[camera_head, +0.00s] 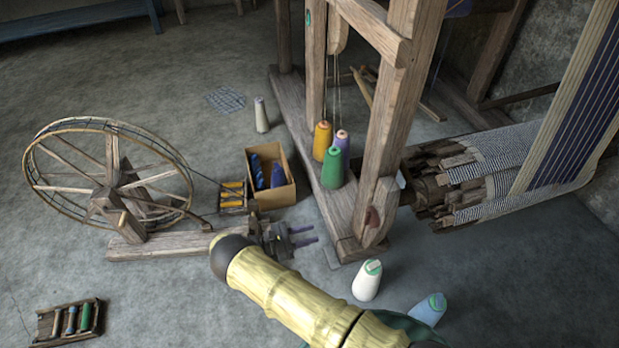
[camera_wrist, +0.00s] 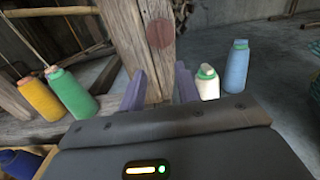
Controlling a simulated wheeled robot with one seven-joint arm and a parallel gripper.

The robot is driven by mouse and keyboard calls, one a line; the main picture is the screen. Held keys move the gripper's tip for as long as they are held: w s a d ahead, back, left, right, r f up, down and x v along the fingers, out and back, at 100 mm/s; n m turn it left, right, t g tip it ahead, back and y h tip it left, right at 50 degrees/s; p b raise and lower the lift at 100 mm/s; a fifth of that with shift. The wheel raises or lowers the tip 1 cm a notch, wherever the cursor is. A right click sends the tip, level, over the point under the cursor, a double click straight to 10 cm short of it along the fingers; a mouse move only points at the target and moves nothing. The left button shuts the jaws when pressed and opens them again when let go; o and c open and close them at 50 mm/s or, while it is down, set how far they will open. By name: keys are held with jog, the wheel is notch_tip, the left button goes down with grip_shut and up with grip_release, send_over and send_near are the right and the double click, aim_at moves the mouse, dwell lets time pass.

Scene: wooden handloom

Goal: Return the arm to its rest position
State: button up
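My gripper (camera_head: 303,236) is at the end of my arm, above the floor by the front foot of the loom. In the wrist view my gripper (camera_wrist: 160,88) has its two purple fingers apart with nothing between them. The loom's wooden post (camera_head: 392,125) stands just beyond the fingers, and its base beam (camera_head: 335,205) runs behind the gripper. In the wrist view the post (camera_wrist: 142,45) shows straight ahead, behind the finger gap. I cannot tell the exact distance between the fingertips and the post.
A white cone (camera_head: 367,281) and a blue cone (camera_head: 428,309) stand on the floor right of my gripper. Yellow (camera_head: 322,140) and green (camera_head: 333,168) cones stand on the beam.

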jog(key=s+d+r+m+g+y+p, duration=0.1)
jog(key=d+r+m+g+y, duration=0.35)
jog(key=r, duration=0.35)
jog(key=s+d+r+m+g+y+p, duration=0.1)
jog(key=d+r+m+g+y, duration=0.4)
jog(key=r, duration=0.3)
jog(key=s+d+r+m+t+y+p, duration=0.1)
jog(key=s+d+r+m+t+y, duration=0.25)
jog(key=s+r+m, duration=0.45)
jog(key=s+d+r+m+t+y+p, duration=0.1)
jog(key=s+d+r+m+t+y, duration=0.3)
jog(key=r, duration=0.7)
notch_tip(320, 180, up, 38)
jog(key=s+g+p, duration=0.1)
jog(key=p, duration=3.7)
jog(key=shift+s+f, duration=0.2)
jog(key=shift+w+d, duration=0.1)
